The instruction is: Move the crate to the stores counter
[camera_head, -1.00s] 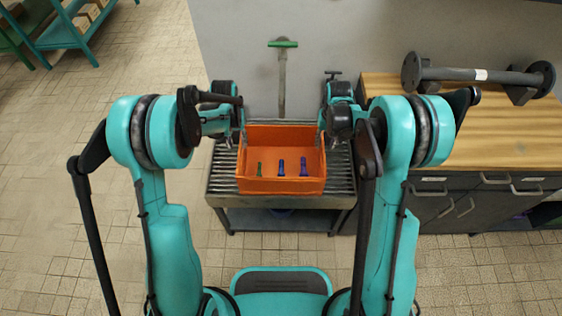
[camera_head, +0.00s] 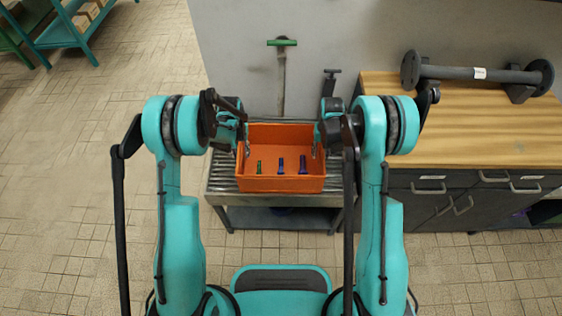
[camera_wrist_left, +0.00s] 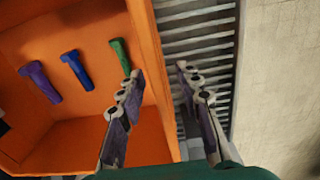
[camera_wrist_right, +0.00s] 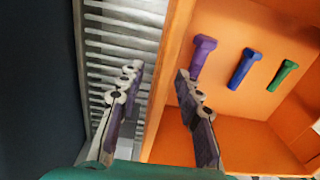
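An orange open crate (camera_head: 281,184) sits level on a grey roller stand (camera_head: 225,188). Inside it are a green bolt-like piece (camera_head: 259,167), a blue one (camera_head: 281,166) and a purple one (camera_head: 303,165). My left gripper (camera_wrist_left: 160,72) is open, its fingers either side of the crate's left wall, one over the inside and one over the rollers. My right gripper (camera_wrist_right: 158,70) is open the same way around the right wall. A gap shows between the fingers in both wrist views; whether the fingers touch the walls I cannot tell. A wood-topped counter (camera_head: 460,135) stands at right.
A dark flanged pipe (camera_head: 475,73) lies along the counter's back; its front is bare. Dark drawers with handles (camera_head: 430,188) are below. A green-handled post (camera_head: 282,70) stands behind the crate. A teal shelf (camera_head: 75,40) is far left. Tiled floor at left is clear.

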